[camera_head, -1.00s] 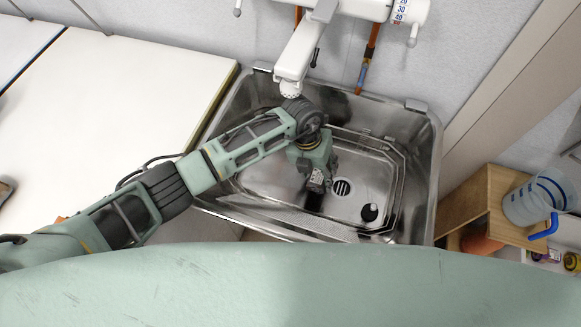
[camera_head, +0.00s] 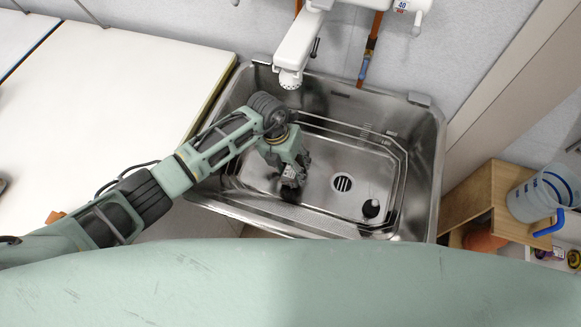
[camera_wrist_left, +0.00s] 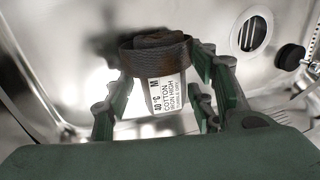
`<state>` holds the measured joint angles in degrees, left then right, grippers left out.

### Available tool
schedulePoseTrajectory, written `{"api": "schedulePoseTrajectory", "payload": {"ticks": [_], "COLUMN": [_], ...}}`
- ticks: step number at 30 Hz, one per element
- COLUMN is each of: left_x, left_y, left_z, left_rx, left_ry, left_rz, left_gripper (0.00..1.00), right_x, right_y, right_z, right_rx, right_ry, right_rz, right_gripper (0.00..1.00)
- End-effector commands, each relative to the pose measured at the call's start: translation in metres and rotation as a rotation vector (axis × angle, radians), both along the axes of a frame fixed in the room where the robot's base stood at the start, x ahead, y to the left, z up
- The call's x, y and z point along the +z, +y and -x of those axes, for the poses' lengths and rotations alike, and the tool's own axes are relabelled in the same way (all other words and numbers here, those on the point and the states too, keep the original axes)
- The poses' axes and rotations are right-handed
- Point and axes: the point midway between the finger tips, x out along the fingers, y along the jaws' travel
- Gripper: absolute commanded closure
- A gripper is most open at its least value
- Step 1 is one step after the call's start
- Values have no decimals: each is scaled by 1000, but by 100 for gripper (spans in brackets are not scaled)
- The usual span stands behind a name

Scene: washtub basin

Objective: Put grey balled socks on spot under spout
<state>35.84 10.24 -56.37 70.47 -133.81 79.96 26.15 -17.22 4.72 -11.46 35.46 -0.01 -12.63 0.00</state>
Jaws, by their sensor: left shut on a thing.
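The balled socks (camera_wrist_left: 155,52) show in the left wrist view as a dark roll with a white printed care label. My left gripper (camera_head: 291,186) is low inside the steel basin (camera_head: 425,150), left of the drain. In the wrist view its fingers (camera_wrist_left: 160,85) are shut on the roll. In the head view the socks are mostly hidden by the gripper. The white spout (camera_head: 292,70) hangs over the back left of the basin, behind my left wrist. No marked spot under it is clearly visible. My right gripper is not in view.
The drain (camera_head: 342,182) and a black plug (camera_head: 371,208) are in the right part of the basin floor, which is otherwise clear. A white counter (camera_head: 120,90) lies left. A wooden shelf (camera_head: 490,200) with a clear jug (camera_head: 540,192) stands right.

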Motion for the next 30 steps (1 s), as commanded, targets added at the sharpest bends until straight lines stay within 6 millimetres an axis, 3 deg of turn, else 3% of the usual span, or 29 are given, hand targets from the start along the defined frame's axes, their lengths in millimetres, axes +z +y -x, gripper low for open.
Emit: {"api": "schedulePoseTrajectory", "payload": {"ticks": [5,6,12,23,26,30], "left_x": [-4,-4,-3,1,10,36], "left_y": [0,0,0,0,2,8], "left_z": [0,0,0,0,-2,-4], "left_rx": [0,0,0,0,0,-2], "left_ry": [0,-1,0,0,-4,-6], "left_rz": [-1,-1,-1,0,0,0], "left_gripper": [75,47,30,30,30,30], "right_x": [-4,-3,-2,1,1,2], "right_y": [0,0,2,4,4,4], "right_z": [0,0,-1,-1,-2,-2], "right_rx": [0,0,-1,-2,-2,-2], "right_ry": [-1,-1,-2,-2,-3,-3], "right_rz": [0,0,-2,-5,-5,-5], "right_gripper": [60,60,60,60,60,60]}}
